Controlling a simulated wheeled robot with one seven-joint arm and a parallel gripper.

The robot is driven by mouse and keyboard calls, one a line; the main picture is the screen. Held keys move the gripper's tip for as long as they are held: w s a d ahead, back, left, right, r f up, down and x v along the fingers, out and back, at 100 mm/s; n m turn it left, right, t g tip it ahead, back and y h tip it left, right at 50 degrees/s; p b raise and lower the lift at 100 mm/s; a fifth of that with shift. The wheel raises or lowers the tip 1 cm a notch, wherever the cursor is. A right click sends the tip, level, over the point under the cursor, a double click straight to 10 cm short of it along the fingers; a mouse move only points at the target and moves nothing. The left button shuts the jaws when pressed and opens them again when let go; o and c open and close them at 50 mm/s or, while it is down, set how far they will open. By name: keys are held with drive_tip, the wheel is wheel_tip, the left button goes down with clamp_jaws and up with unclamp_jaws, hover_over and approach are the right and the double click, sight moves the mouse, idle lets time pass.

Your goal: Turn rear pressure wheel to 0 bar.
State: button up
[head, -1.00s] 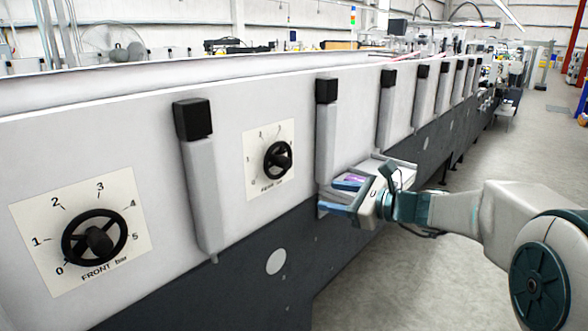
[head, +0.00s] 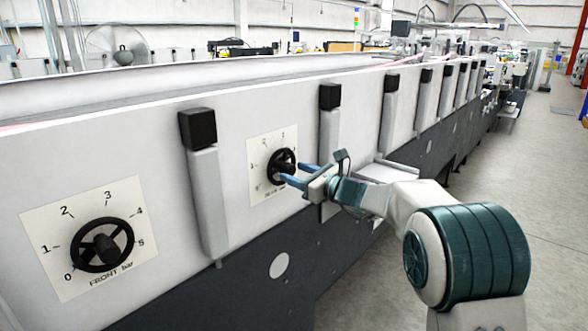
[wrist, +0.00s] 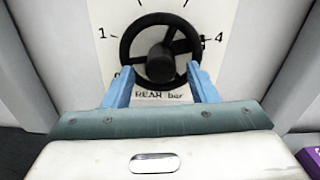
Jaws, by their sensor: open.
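The rear pressure wheel (head: 282,166) is a black handwheel with a central knob, on a white dial plate marked "REAR bar". In the wrist view the wheel (wrist: 160,50) fills the upper middle, with 1 at its left and 4 at its right. My gripper (head: 292,174) is open at the wheel's lower right in the head view. In the wrist view its two blue fingers (wrist: 155,82) stand apart at the wheel's lower rim, either side of the hub's lower end. I cannot tell whether they touch it. The pointer's reading is unclear.
The front pressure wheel (head: 102,245) on its own dial is at the left. Grey upright posts with black caps (head: 198,128) stick out on both sides of the rear dial. A small ledge (head: 386,171) juts out behind my arm. The floor (head: 500,200) at right is clear.

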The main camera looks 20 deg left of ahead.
drive_tip(key=shift+x, duration=0.9)
drive_tip(key=shift+c, duration=0.2)
drive_tip(key=c, duration=0.9)
drive_tip(key=shift+d, duration=0.25)
drive_tip(key=shift+a+f, duration=0.1)
drive_tip(key=shift+a, duration=0.1)
drive_tip(key=shift+b, duration=0.35)
